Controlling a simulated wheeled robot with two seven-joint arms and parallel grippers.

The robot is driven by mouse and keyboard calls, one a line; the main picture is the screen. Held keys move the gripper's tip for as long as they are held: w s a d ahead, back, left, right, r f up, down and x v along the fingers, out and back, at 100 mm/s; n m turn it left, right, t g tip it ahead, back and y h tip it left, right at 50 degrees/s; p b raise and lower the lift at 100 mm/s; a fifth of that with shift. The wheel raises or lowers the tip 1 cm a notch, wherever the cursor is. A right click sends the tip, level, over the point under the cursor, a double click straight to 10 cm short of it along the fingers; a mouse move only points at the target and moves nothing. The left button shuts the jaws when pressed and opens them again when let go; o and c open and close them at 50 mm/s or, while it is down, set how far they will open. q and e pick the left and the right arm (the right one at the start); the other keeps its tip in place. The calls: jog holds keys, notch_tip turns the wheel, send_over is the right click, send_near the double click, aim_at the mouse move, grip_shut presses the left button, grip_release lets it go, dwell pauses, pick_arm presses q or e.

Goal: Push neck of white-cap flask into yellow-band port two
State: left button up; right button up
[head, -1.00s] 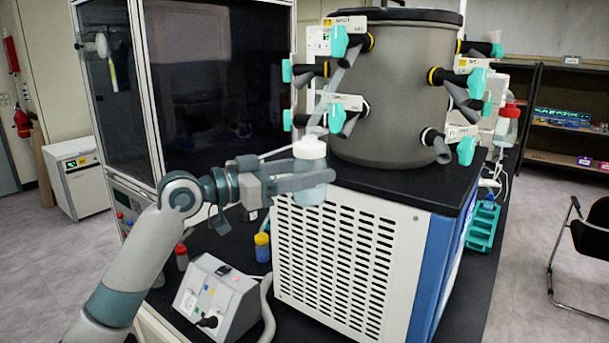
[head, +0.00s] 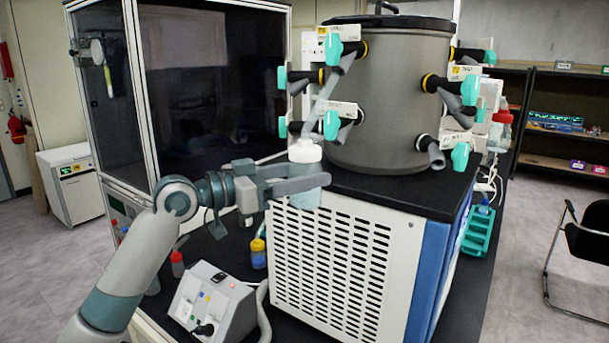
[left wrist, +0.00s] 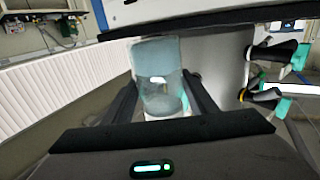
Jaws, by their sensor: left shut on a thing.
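The white-cap flask, with its white top (head: 305,151) and pale blue translucent body (head: 306,197), is upright in front of the grey chamber (head: 385,110). My left gripper (head: 302,186) is shut around its body. In the left wrist view the flask (left wrist: 160,80) stands between the two dark fingers. The yellow-band ports on the chamber include an upper one (head: 362,49) and a left one (head: 323,76), both above the flask. The flask appears apart from these ports. My right gripper is out of view.
The chamber stands on a vented white cabinet (head: 340,260) right behind and below the flask. Lower ports with teal valves (head: 331,124) stick out close above the flask. A control box (head: 212,300) and a yellow-capped bottle (head: 258,254) sit below the arm.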

pick_arm(q)
jog(key=shift+w+d+r, duration=0.3)
jog(key=shift+w+r, duration=0.15)
jog(key=shift+r, duration=0.05)
dwell(0.8)
jog(key=shift+w+d+r+p, duration=0.2)
jog(key=shift+w+r+p, duration=0.1)
jog(key=shift+r+p, duration=0.15)
dwell(0.6)
jog(key=shift+w+d+r, duration=0.15)
jog(key=shift+w+r, duration=0.1)
jog(key=shift+r, duration=0.15)
dwell(0.7)
jog(key=o, duration=1.6)
jog(key=shift+d, duration=0.1)
jog(key=shift+f, duration=0.15)
jog(key=shift+f, duration=0.1)
